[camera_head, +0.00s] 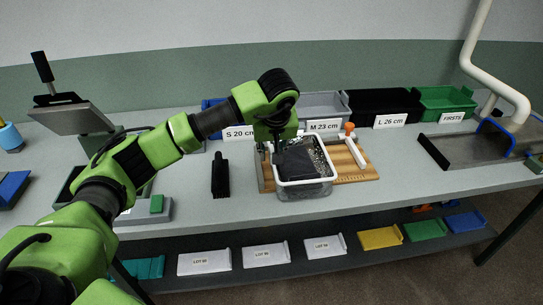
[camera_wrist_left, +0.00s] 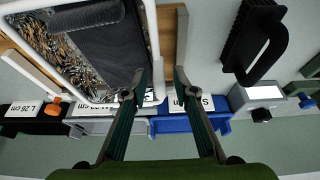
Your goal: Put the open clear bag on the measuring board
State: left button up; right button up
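A clear container with a white rim (camera_head: 327,178), which I take for the open clear bag, sits over the wooden measuring board (camera_head: 358,175). A dark folded piece (camera_head: 296,163) and many small bits lie in it. Its white rim also shows in the left wrist view (camera_wrist_left: 153,40). My left gripper (camera_head: 275,143) points down at the container's back left edge. In the left wrist view its fingers (camera_wrist_left: 161,72) are apart, with the container's rim and a strip of board seen between them. Contact with the rim cannot be told. My right gripper is out of view.
A black brush-like tool (camera_head: 220,176) stands left of the board. A dark tray (camera_head: 470,147) lies at right. The table between board and tray is clear.

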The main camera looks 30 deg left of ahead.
pick_arm(q)
jog(key=b+v, duration=0.1)
jog(key=v, duration=0.9)
jog(key=shift+s, duration=0.1)
